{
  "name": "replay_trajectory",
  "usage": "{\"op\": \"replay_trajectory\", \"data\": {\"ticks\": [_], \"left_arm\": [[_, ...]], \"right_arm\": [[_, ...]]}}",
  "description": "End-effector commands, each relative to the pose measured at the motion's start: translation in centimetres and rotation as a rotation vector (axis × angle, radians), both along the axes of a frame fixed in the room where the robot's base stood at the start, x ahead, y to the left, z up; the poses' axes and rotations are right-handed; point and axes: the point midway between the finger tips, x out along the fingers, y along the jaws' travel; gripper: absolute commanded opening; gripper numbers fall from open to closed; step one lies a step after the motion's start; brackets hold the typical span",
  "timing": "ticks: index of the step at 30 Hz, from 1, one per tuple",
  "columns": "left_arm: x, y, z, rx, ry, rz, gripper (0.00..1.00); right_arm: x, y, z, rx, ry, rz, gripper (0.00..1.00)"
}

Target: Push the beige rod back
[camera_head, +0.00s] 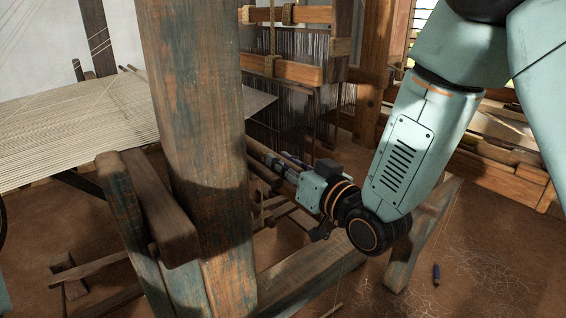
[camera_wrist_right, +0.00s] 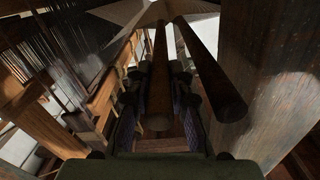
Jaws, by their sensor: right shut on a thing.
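My right gripper (camera_head: 280,163) reaches in from the right, just beside the thick worn post, which hides part of what lies beyond it. In the right wrist view its two dark fingers (camera_wrist_right: 158,112) stand on either side of a rod (camera_wrist_right: 159,75), shut on it. The rod looks brown in the shade and runs away from the camera toward the pale warp sheet. A second, similar rod (camera_wrist_right: 212,72) runs beside it, outside the fingers on the right. I cannot tell by colour which is the beige one. My left gripper is not in view.
The thick wooden post (camera_head: 196,140) stands close to the left of the gripper. The warp sheet (camera_head: 80,125) spreads at left. Heddle frames (camera_head: 290,75) hang behind. A wooden beam (camera_head: 310,265) lies low in front.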

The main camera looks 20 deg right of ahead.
Motion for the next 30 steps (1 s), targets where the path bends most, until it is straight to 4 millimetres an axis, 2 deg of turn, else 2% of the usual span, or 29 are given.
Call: {"op": "replay_trajectory", "data": {"ticks": [7, 8, 16, 30], "left_arm": [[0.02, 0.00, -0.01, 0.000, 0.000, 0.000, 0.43], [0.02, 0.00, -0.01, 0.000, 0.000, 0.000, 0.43], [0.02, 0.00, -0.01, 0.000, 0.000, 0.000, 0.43], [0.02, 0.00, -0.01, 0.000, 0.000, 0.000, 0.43]], "right_arm": [[-0.22, 0.13, -0.22, -0.004, 0.006, 0.016, 0.00], [-0.22, 0.12, -0.23, -0.004, 0.006, 0.016, 0.21], [-0.18, 0.10, -0.14, -0.003, 0.003, 0.014, 0.43], [-0.23, 0.35, -0.08, -0.004, 0.001, 0.014, 0.43]]}}
